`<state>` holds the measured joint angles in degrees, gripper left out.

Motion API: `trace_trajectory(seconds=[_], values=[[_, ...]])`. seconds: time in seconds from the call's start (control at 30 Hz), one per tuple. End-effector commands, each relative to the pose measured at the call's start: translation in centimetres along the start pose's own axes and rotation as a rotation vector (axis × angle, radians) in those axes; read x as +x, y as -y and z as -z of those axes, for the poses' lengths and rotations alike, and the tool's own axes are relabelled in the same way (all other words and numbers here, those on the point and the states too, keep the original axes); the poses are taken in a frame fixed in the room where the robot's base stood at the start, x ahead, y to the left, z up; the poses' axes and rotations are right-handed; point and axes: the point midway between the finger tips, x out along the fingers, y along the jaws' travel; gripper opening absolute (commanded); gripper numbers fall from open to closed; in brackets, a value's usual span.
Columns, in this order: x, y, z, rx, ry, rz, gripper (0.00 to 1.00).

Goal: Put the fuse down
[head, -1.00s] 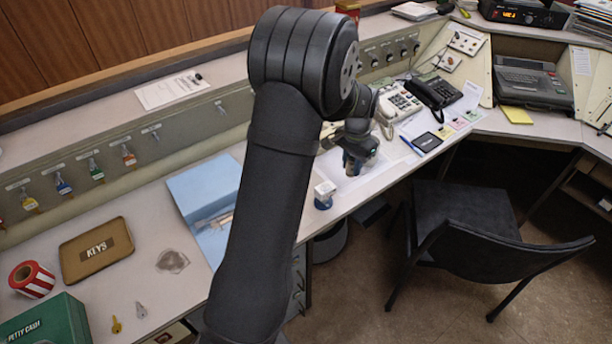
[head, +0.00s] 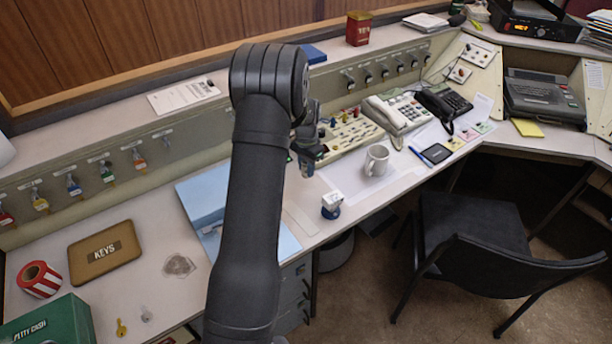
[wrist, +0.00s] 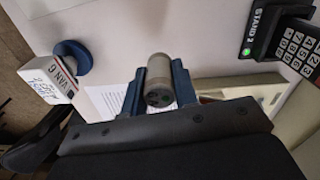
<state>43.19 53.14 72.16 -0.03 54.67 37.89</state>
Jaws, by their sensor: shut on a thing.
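The fuse is not clearly visible in the head view. I cannot tell whether its far end touches the desk.
In the wrist view a keypad (wrist: 298,47) is to the right and the blue-based block (wrist: 70,60) to the left. A light blue folder (head: 205,200), a switch panel (head: 350,132) and telephones (head: 398,112) flank the gripper.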

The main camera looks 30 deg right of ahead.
Motion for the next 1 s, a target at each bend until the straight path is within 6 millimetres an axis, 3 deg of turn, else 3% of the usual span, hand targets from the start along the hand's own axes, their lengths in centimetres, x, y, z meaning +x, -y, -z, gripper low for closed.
trace_trajectory(seconds=[0.33,0.7,0.73,0.83,1.0], values=[[3.9,0.1,0.0,0.000,0.001,0.000,0.03],[4.4,0.1,0.0,0.000,0.000,0.000,0.03],[4.4,0.1,0.0,0.000,0.000,0.000,0.28],[4.4,0.1,0.0,0.000,0.000,0.001,0.48],[4.4,0.1,0.0,0.000,0.000,0.001,0.48]])
